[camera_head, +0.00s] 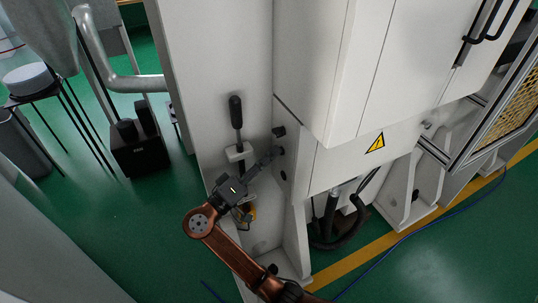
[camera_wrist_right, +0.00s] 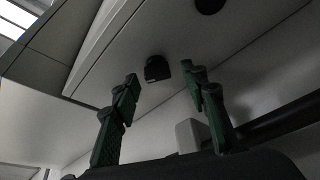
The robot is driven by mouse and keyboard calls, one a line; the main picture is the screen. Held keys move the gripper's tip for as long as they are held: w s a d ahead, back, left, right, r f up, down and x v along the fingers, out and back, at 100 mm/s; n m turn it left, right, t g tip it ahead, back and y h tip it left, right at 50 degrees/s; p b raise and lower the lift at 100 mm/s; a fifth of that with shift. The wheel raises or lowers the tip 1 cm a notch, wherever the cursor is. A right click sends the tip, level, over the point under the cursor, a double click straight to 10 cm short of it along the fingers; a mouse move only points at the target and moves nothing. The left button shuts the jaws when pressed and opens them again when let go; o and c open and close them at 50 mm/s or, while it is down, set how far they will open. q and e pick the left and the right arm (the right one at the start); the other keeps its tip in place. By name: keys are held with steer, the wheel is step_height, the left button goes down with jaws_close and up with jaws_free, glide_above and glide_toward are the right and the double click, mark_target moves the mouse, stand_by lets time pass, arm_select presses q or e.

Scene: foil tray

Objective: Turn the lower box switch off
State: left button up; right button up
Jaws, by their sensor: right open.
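A small black switch knob (camera_head: 279,131) sticks out of the white machine's side box in the head view. A second, smaller dark round fitting (camera_head: 284,175) sits lower on the same box. My right gripper (camera_head: 273,152) is in front of the box, between these two in the picture. In the right wrist view a black blocky knob (camera_wrist_right: 157,68) shows beyond and between the spread green fingers of the right gripper (camera_wrist_right: 160,78), apart from them. I cannot tell for sure which head-view fitting this is. My left gripper is not in view.
A black-handled lever (camera_head: 236,112) stands on the white panel left of the gripper. A white cabinet (camera_head: 330,60) overhangs on the right, with a yellow warning sign (camera_head: 375,143) below it. Dark hoses (camera_head: 335,225) hang lower right.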

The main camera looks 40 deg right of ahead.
steer(key=shift+d+r, duration=0.2)
steer(key=shift+d, duration=0.35)
jaws_close()
